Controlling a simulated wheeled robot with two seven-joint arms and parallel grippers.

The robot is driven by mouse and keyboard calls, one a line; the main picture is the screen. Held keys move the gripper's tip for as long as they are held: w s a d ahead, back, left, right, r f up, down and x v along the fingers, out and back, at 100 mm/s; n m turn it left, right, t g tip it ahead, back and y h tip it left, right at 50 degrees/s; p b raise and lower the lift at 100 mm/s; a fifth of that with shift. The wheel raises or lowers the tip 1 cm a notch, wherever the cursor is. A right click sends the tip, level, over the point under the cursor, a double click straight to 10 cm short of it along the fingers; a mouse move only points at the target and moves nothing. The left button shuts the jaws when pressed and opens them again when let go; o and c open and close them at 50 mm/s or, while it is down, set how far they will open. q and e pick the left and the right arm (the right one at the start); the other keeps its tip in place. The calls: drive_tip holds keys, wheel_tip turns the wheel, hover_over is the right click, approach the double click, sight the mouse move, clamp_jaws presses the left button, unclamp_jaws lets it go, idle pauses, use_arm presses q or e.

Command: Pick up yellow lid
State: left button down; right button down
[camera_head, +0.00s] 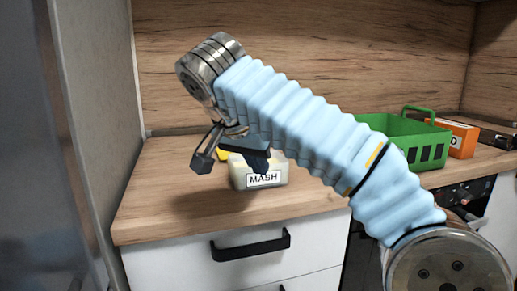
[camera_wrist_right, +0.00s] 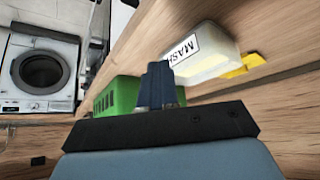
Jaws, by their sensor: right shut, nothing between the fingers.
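The yellow lid (camera_head: 223,155) lies on the wooden counter at the left rear of a pale container labelled MASH (camera_head: 262,177). It is partly hidden by my right gripper in the head view. In the right wrist view the lid (camera_wrist_right: 243,65) shows just beyond the container (camera_wrist_right: 212,52). My right gripper (camera_head: 260,160) is shut and empty, its fingers in front of the container in the head view. Its closed fingers (camera_wrist_right: 158,82) also show in the right wrist view, apart from the lid. My left gripper is not in view.
A green basket (camera_head: 405,150) stands on the right of the counter (camera_head: 160,205), with an orange box (camera_head: 461,140) and a dark box (camera_head: 497,137) beyond it. A wooden splashback and a left side wall bound the counter. A black drawer handle (camera_head: 250,245) juts out below.

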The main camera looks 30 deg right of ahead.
drive_tip(key=p, duration=0.3)
approach(287, 160)
drive_tip(key=x, duration=0.5)
drive_tip(key=shift+w+d+r, duration=0.2)
drive_tip(key=shift+w+d, duration=0.2)
drive_tip(key=shift+d, duration=0.05)
drive_tip(key=shift+w+d+f, duration=0.1)
drive_tip(key=shift+d+f, duration=0.05)
drive_tip(key=shift+f, duration=0.2)
drive_tip(key=shift+f+b, duration=0.55)
drive_tip(key=shift+b, duration=0.05)
